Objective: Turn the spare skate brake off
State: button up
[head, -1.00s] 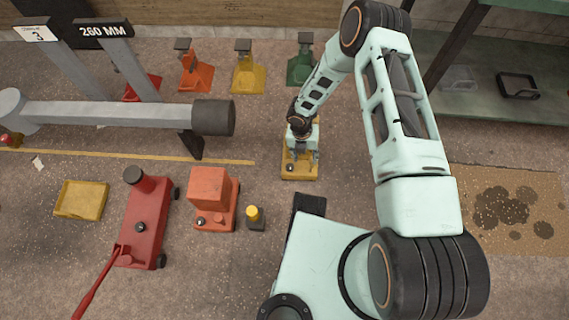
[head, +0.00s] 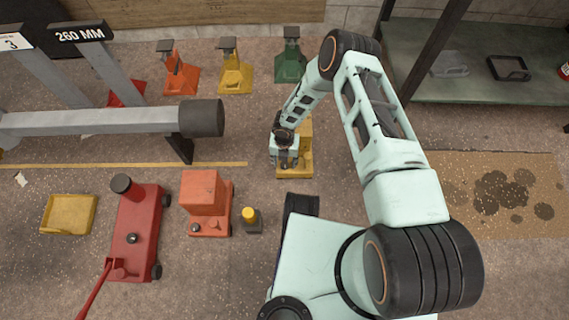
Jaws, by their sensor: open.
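A yellow skate (head: 306,150) sits on the floor in the middle of the head view, with my gripper (head: 284,163) low over its left front part. My gripper points down and is open; its fingers are small, and I cannot tell whether they touch anything. The skate's brake knob is hidden behind the gripper now. An orange-red skate (head: 204,195) stands to the left, with a small dark round knob (head: 195,228) on its front left. No label shows which skate is the spare.
A red jack (head: 135,230) with a long handle and a yellow tray (head: 68,214) stand at left. A small black block with a yellow top (head: 249,216) sits right of the orange-red skate. Coloured stands (head: 235,75) line the back. A grey beam (head: 90,122) spans upper left.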

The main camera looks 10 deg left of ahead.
aim_at(285, 164)
jog(key=shift+f, duration=0.25)
grip_shut()
jog(key=shift+m, duration=0.7)
grip_release()
notch_tip(285, 164, up, 12)
dwell(0.6)
jog(key=shift+r, duration=0.1)
dwell(0.4)
